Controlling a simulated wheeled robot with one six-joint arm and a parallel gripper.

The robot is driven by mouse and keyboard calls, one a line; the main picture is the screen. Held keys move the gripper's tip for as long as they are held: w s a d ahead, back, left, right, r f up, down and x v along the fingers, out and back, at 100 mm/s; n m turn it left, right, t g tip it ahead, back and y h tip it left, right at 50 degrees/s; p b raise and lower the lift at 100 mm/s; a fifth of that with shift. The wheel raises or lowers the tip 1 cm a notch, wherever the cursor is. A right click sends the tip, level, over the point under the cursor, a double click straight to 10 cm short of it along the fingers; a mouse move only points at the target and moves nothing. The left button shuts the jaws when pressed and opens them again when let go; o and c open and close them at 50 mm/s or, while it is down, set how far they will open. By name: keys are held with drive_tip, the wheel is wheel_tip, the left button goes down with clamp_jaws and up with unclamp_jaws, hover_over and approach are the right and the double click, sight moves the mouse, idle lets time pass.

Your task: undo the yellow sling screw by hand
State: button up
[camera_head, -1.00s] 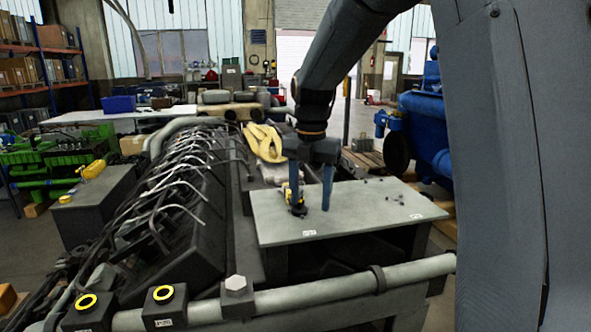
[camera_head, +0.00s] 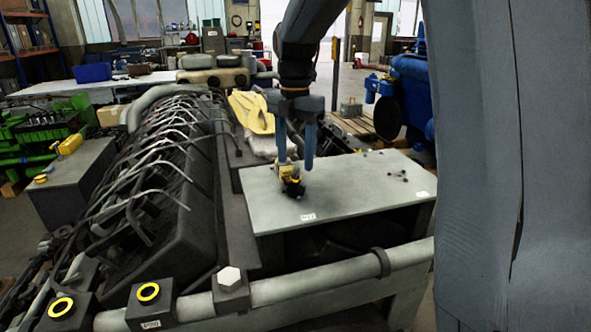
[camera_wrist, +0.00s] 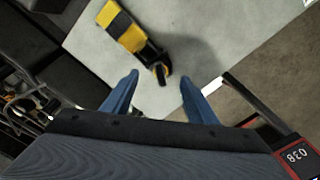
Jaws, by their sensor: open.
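My gripper (camera_head: 297,163) is open and empty, with its blue fingers pointing down over a flat grey plate. A small yellow-and-black object (camera_head: 291,180) lies on the plate at the left fingertip. It also shows in the wrist view (camera_wrist: 127,32), just beyond my fingertips (camera_wrist: 160,77), with its black end in line with the gap. I cannot tell whether a finger touches it. A yellow sling (camera_head: 250,113) lies behind the plate. I cannot tell which yellow part is the sling screw.
The grey plate (camera_head: 350,200) has several small dark bits at its right and is otherwise mostly clear. The engine's bent pipes (camera_head: 150,150) rise at left. A thick pipe (camera_head: 310,285) crosses the front. A blue machine (camera_head: 405,90) stands back right.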

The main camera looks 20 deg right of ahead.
sight(296, 170)
drive_tip(key=m, duration=0.7)
drive_tip(key=m+b, duration=0.2)
drive_tip(key=m, duration=0.3)
drive_tip(key=shift+d+f, duration=0.1)
drive_tip(key=shift+f, duration=0.05)
drive_tip(key=m+b, duration=0.2)
drive_tip(key=m, duration=0.2)
drive_tip(key=shift+m, duration=0.4)
drive_tip(key=m+b, duration=0.3)
drive_tip(key=m, duration=0.3)
drive_tip(key=shift+b, duration=0.3)
drive_tip(key=shift+r+m+p, duration=0.25)
drive_tip(key=shift+m+p, duration=0.35)
drive_tip(key=shift+p, duration=0.1)
drive_tip(key=shift+m+p, duration=0.4)
drive_tip(key=shift+m, duration=0.2)
drive_tip(key=m+p, duration=0.3)
drive_tip(key=m, duration=0.3)
drive_tip(key=shift+f+b, duration=1.1)
drive_tip(key=shift+f, duration=1.55)
